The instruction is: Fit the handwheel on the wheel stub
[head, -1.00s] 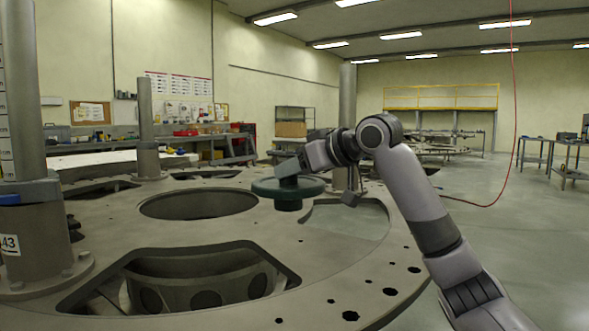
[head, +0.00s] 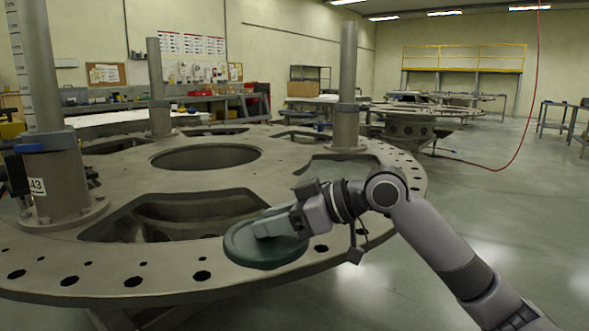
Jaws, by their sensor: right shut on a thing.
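The handwheel is a dark green disc (head: 262,252), seen tilted at the near right rim of the turret plate. My right gripper (head: 268,226) is shut on it at its upper middle, and its fingers are partly lost against the wheel. The wheel covers a piece of the plate's rim; I cannot tell whether it touches the plate. I cannot make out the wheel stub. My left gripper is not in view.
The grey turret plate (head: 110,272) has large openings and rim holes. Posts stand on it: a thick one (head: 55,180) at left, one (head: 158,90) at the back, one (head: 347,85) at right. A red hose (head: 520,130) hangs at right.

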